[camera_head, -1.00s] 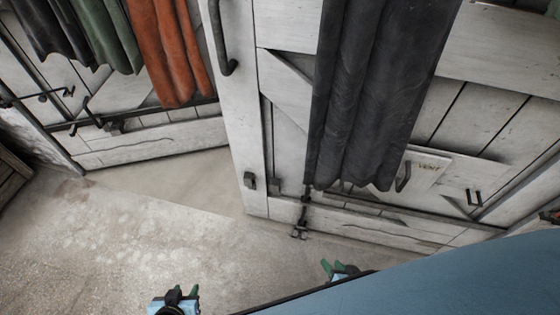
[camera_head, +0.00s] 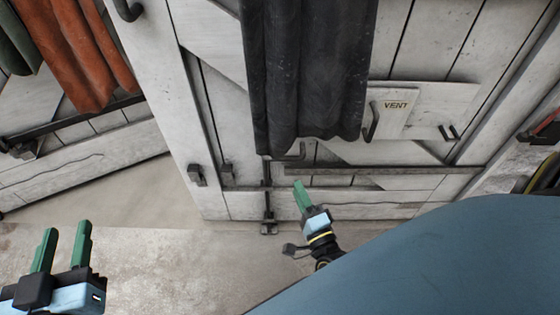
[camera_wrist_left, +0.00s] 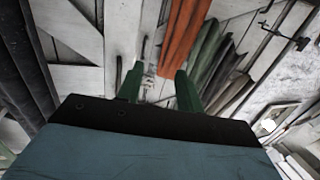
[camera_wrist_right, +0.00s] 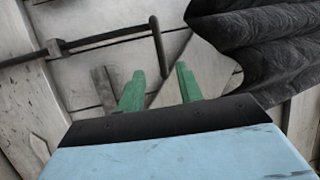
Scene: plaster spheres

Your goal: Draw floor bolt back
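The floor bolt (camera_head: 268,208) is a dark upright rod with brackets, low on the pale plank door under the black curtain. What looks like its rod (camera_wrist_right: 105,41), with a crossbar at one end, shows in the right wrist view. My right gripper (camera_head: 300,186) is just right of the bolt in the head view, apart from it.
A black curtain (camera_head: 305,75) hangs on the door above the bolt. A "VENT" panel (camera_head: 395,108) and a horizontal dark bar (camera_head: 390,171) are to the right. An orange curtain (camera_head: 85,55) hangs at the left. The floor (camera_head: 185,260) between my grippers is bare.

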